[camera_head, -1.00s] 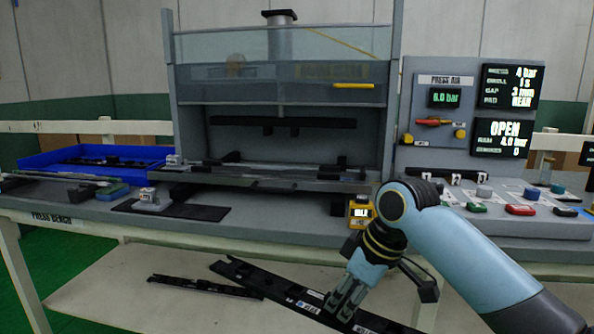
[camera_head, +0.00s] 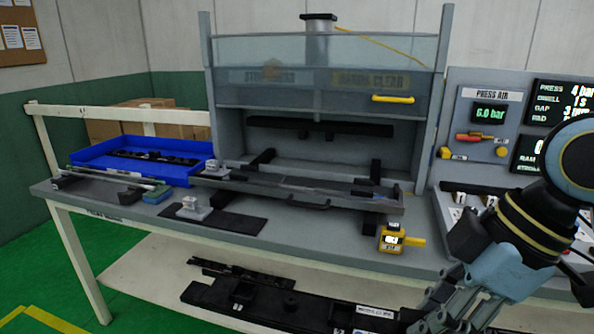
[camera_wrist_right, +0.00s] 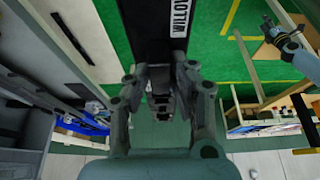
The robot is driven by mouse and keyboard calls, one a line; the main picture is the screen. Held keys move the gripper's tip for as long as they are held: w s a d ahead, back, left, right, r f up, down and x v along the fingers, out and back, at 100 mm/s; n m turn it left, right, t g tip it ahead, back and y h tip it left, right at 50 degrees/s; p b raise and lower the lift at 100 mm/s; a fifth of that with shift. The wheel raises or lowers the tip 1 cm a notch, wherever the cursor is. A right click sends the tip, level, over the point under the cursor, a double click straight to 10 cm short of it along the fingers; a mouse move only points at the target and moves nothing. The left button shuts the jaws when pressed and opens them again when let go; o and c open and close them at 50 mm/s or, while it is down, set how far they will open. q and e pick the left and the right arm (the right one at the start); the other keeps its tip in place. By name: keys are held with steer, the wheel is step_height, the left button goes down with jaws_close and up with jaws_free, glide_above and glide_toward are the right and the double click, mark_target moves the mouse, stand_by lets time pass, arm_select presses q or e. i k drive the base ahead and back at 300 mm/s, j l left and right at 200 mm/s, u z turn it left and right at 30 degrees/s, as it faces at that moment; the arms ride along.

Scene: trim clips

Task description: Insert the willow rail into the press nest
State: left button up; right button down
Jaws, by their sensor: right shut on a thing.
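The black willow rail (camera_wrist_right: 152,28) shows its white WILLOW label in the right wrist view. My right gripper (camera_wrist_right: 162,95) is shut on it, and the rail runs away from the fingers. In the head view my right gripper (camera_head: 440,318) is at the bottom right, with a long black rail (camera_head: 270,300) reaching left from it. The press nest (camera_head: 310,184) is on the grey slide at the front of the press and is seen from a distance. A light-blue arm with a small gripper end (camera_wrist_right: 270,27) shows at upper right in the wrist view; its jaws are unclear.
The press guard (camera_head: 320,72) is raised over the opening. A yellow device (camera_head: 392,238) stands at the bench front. A blue tray (camera_head: 100,152) with black parts and a grey fixture (camera_head: 192,206) are to the left.

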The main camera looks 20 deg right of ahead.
mark_target(299, 182)
steer(key=i, duration=1.85)
